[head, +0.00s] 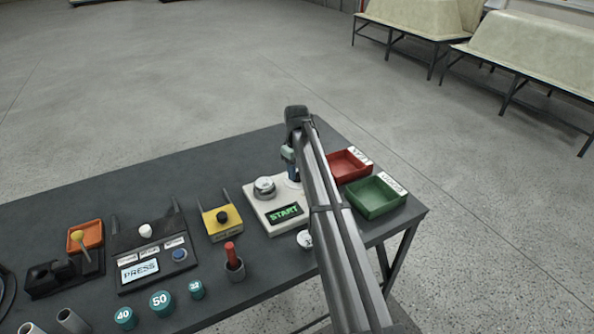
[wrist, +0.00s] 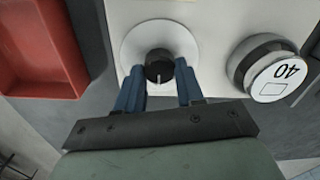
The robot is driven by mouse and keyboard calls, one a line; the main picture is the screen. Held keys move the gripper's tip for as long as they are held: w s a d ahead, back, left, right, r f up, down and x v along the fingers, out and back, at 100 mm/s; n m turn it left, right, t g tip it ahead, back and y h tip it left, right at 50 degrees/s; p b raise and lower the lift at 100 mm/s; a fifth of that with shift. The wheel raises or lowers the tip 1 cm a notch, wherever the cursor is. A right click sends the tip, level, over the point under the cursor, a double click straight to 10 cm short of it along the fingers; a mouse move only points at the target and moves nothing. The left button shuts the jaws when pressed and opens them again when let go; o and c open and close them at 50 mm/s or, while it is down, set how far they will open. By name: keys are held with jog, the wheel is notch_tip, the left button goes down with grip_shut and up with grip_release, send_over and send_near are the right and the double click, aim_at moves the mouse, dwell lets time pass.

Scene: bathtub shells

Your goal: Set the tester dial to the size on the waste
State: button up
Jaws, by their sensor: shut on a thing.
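The tester is a white box (head: 262,218) on the dark table, with a screen reading START (head: 285,213). The waste, a round metal piece (head: 264,185), sits on it; in the wrist view its white label (wrist: 276,80) reads 40, turned in the picture. The tester dial is a black knob (wrist: 158,64) with a white pointer line, on a pale round plate (wrist: 133,48). The pointer points down in the wrist view, toward my gripper (wrist: 160,86). My blue fingers are shut on the knob, one on each side. In the head view my arm largely hides the dial.
A red tray (head: 350,164) and a green tray (head: 375,196) stand right of my arm. Left of the tester are a yellow box (head: 220,221), a press unit (head: 150,250) and a red-handled tool (head: 231,252) in a cup. Teal caps, including 40 (head: 124,317) and 50 (head: 161,302), stand in front.

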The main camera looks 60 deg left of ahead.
aim_at(297, 173)
jog(key=o, duration=1)
jog(key=shift+o, duration=0.2)
notch_tip(297, 173, up, 14)
jog(key=shift+f, duration=0.1)
dwell(0.6)
